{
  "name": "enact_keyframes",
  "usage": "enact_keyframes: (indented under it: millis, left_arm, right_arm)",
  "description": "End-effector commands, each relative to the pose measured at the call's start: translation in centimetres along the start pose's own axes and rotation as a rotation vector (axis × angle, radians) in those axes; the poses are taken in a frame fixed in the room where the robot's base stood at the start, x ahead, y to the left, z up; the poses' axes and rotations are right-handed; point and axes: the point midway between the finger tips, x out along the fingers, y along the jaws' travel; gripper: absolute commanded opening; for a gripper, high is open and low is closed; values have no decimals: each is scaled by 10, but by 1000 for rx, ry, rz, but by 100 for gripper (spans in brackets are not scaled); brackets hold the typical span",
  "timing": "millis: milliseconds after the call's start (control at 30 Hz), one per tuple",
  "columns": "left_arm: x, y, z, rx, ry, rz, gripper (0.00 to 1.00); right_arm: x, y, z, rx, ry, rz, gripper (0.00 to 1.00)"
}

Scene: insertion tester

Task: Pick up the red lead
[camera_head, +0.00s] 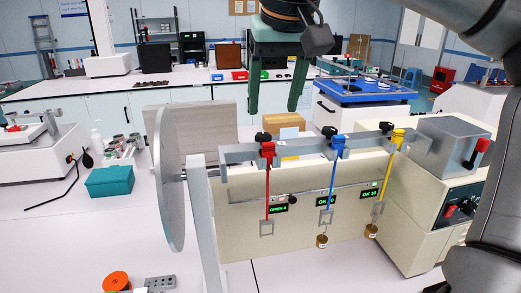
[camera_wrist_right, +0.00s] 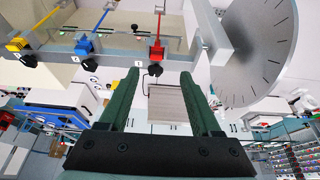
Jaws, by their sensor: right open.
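The red lead (camera_head: 267,183) hangs from a red clip at the left end of the grey rail (camera_head: 300,148), with an empty square loop at its lower end. Its red clip also shows in the right wrist view (camera_wrist_right: 157,52), just beyond the fingertips. My right gripper (camera_head: 275,108) is open and empty, fingers pointing down, above the rail near the red clip. In the right wrist view the open fingers (camera_wrist_right: 160,76) have nothing between them. The display below the rail by the red lead reads OPEN. My left gripper is not in view.
A blue lead (camera_head: 332,180) and a yellow lead (camera_head: 383,185) hang further right, each with a brass weight below. A large pale disc (camera_head: 168,180) stands left of the rail. A grey box with a red knob (camera_head: 455,143) stands right. A teal box (camera_head: 110,181) lies left.

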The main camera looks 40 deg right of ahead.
Motion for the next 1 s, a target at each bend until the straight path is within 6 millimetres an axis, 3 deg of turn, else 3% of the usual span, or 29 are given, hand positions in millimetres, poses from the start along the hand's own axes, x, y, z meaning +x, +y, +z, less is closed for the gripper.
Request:
enact_keyframes:
  millis: [200, 467, 700, 1000]
  left_arm:
    - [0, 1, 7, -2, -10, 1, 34]
    - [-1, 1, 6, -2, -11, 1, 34]
    - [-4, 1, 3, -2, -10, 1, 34]
    - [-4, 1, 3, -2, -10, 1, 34]
  right_arm:
    - [43, 1, 0, -1, -6, 1, 65]
    - [64, 2, -2, 0, -4, 0, 65]
    - [99, 5, -6, -1, -6, 1, 65]
    - [111, 5, -7, 1, 0, 1, 65]
